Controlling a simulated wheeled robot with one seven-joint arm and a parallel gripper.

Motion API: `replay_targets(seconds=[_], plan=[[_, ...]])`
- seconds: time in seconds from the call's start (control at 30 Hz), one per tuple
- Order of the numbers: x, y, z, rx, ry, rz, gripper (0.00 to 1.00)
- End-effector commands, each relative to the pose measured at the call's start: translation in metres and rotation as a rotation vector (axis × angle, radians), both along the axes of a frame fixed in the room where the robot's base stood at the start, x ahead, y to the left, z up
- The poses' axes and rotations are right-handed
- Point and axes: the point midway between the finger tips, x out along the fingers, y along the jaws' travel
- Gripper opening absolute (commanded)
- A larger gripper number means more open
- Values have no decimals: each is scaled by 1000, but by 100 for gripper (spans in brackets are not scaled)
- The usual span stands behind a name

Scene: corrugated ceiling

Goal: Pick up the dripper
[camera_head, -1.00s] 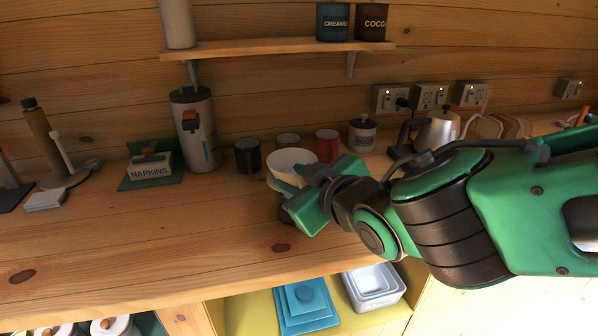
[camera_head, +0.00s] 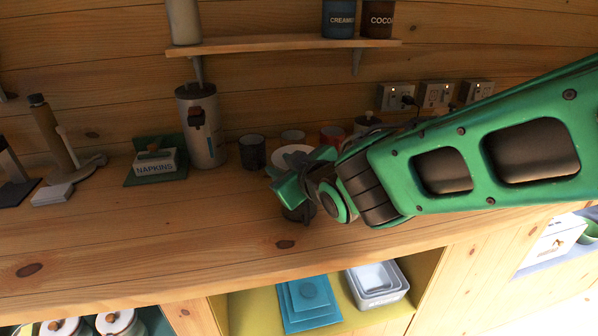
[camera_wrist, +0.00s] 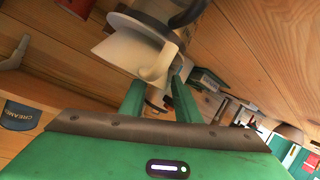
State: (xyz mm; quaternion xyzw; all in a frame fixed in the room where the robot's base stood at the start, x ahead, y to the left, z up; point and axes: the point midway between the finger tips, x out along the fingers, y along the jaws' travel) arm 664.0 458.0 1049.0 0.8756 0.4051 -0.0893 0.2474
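The dripper is a white cone with a wide rim and a curved white handle. In the head view the dripper (camera_head: 292,153) shows behind my gripper (camera_head: 286,184), which hides its lower part. In the wrist view the dripper (camera_wrist: 122,50) sits at the top, over a round vessel (camera_wrist: 155,8) with a dark handle. My gripper (camera_wrist: 158,88) has its two green fingers apart, with the dripper's handle at the gap between the fingertips. I see no clear contact between fingers and handle.
Mugs (camera_head: 251,152) stand behind the dripper on the wooden counter (camera_head: 190,235). A tall canister (camera_head: 203,125) and a napkin box (camera_head: 156,163) stand to the left. A shelf (camera_head: 290,47) with jars hangs above. The front counter is clear.

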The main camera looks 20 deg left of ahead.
Motion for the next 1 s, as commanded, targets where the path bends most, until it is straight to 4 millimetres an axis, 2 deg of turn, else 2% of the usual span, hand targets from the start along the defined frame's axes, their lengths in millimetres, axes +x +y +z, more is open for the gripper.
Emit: replay_targets(seconds=[0.37, 0.4, 0.5, 1.0], plan=[[6, 6, -3, 0, 0, 0, 30], [6, 6, -3, 0, 0, 0, 20], [5, 6, -3, 0, 1, 1, 0], [4, 7, -2, -2, 3, 2, 0]])
